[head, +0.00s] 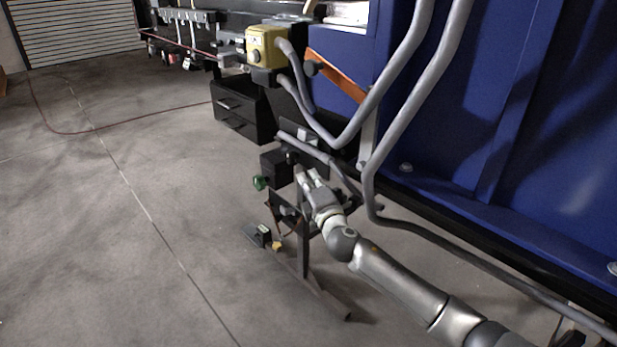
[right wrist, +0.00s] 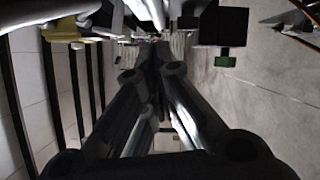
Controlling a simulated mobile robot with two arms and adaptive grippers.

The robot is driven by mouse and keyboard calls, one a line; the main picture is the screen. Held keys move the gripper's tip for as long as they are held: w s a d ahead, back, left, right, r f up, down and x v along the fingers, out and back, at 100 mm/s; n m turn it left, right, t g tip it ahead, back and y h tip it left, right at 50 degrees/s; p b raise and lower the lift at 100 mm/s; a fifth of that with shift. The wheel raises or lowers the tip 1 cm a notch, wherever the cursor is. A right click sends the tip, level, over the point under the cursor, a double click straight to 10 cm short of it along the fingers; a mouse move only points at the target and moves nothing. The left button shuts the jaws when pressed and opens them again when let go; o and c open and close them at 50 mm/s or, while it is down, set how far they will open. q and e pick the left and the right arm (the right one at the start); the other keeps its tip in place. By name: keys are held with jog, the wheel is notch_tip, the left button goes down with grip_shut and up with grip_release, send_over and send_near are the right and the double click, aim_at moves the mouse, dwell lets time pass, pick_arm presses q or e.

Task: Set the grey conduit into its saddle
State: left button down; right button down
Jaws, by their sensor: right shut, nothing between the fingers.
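A short grey conduit (head: 305,143) slants across the black fixture in the middle of the head view. Its lower right end runs down behind my right gripper's side of the stand. My right gripper (head: 306,178) is just below it, with its fingers together and empty. In the right wrist view the fingers (right wrist: 155,58) converge, and a pale grey tube (right wrist: 146,10), probably this conduit, crosses the top beyond them. I cannot tell whether they touch. A black block (head: 275,166) with a green knob (head: 260,183) sits beside the fingertips. I cannot clearly make out the saddle. My left gripper is not in view.
Long grey pipes (head: 400,120) run along the blue machine (head: 530,110) on the right. A yellow box (head: 266,46) stands above the fixture. A dark stand (head: 304,255) with legs is below. The floor on the left is open.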

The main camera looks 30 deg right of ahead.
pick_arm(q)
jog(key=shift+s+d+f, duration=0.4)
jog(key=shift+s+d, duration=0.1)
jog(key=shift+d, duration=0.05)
pick_arm(e)
jog(key=s+d, duration=0.1)
jog(key=s, duration=0.7)
jog(key=shift+s+f, duration=0.25)
jog(key=shift+f, duration=0.15)
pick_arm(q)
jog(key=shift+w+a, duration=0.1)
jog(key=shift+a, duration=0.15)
